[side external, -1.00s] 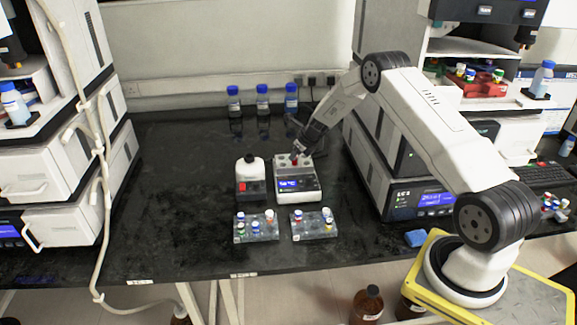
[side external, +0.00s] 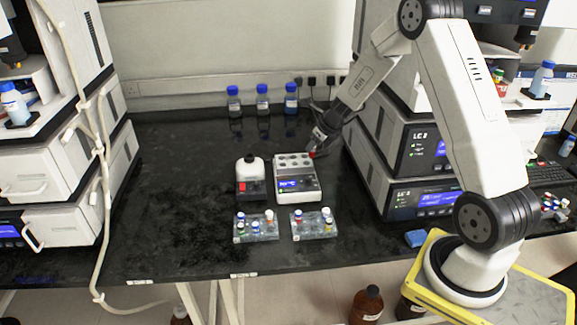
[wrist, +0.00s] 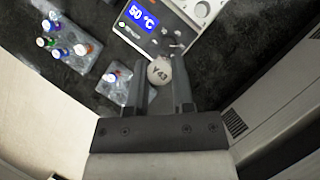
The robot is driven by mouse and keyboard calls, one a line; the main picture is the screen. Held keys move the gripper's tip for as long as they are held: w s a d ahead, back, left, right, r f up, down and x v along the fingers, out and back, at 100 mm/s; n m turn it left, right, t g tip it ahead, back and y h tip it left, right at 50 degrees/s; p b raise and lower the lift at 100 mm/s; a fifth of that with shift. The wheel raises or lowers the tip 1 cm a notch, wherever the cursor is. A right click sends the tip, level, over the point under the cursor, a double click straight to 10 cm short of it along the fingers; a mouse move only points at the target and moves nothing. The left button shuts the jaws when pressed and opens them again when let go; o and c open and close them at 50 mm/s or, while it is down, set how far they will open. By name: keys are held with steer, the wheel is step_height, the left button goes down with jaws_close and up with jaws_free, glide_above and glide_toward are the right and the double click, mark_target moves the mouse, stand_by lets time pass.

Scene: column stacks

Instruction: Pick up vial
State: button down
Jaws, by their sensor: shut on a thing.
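My gripper (side external: 317,145) is shut on a vial (side external: 312,154) that shows as a small red spot at the fingertips in the side view. In the wrist view the vial's pale round cap (wrist: 160,72), marked Y43, sits between the two fingers of my gripper (wrist: 161,86). The vial's body is mostly hidden there. It is held near the back right edge of the white heating block (side external: 309,184), whose display reads 50 °C in the wrist view. The block's visible wells look empty.
Two clear racks with capped vials, a left one (side external: 265,237) and a right one (side external: 313,235), stand in front of the block. A small white-topped device (side external: 249,178) is to its left. Blue-capped bottles (side external: 263,103) stand behind. An instrument stack (side external: 408,148) is close on the right.

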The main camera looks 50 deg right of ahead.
steer(key=shift+s+a+r, duration=0.25)
steer(key=shift+s+r, duration=0.05)
steer(key=shift+s, duration=0.3)
steer(key=shift+s+a+r, duration=0.2)
steer(key=shift+s+r, duration=0.05)
steer(key=shift+s, duration=0.35)
steer(key=shift+s+a+r, duration=0.25)
steer(key=shift+s+r, duration=0.05)
steer(key=shift+s, duration=0.3)
steer(key=shift+a, duration=0.1)
steer(key=n+g+y, duration=0.3)
steer(key=n+y, duration=0.2)
steer(key=n, duration=0.7)
glide_above(266, 230)
steer(key=d, duration=0.2)
step_height(266, 230, down, 11)
steer(key=shift+s+a, duration=0.2)
steer(key=shift+s, duration=0.25)
steer(key=shift+f, duration=0.3)
steer(key=shift+f, duration=1.7)
steer(key=shift+f, duration=1.1)
